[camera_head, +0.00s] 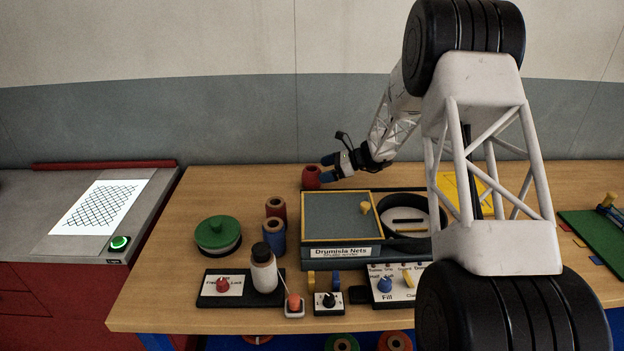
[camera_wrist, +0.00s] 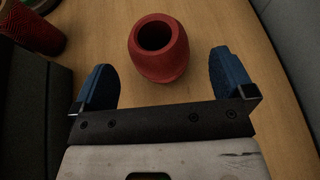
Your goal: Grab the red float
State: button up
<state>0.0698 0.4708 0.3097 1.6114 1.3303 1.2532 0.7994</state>
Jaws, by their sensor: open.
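The red float (camera_head: 311,178) stands near the back of the wooden table, behind the framed Drumisla Nets box. It is a rounded barrel shape with a dark hole in its top. In the wrist view the red float (camera_wrist: 158,48) lies just ahead of my gripper (camera_wrist: 162,78), roughly centred between the two blue fingertips. The fingers are apart and nothing is between them. In the head view my gripper (camera_head: 327,167) is at the float's right side, its fingers close to it. I cannot tell whether they touch it.
The Drumisla Nets box (camera_head: 311,254) with its yellow frame is in front of the float. Red (camera_head: 276,208) and blue (camera_head: 273,236) spools and a green-lidded round pot (camera_head: 217,232) stand to the left. A dark round tray (camera_head: 434,214) is right. Bare table lies left of the float.

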aim_at(312, 173)
jog(key=shift+a, duration=0.1)
jog(key=shift+x, duration=2.5)
jog(key=shift+s+a, duration=0.1)
jog(key=c, duration=0.9)
jog(key=shift+r, duration=0.15)
jog(key=shift+c, duration=0.2)
notch_tip(312, 173, up, 10)
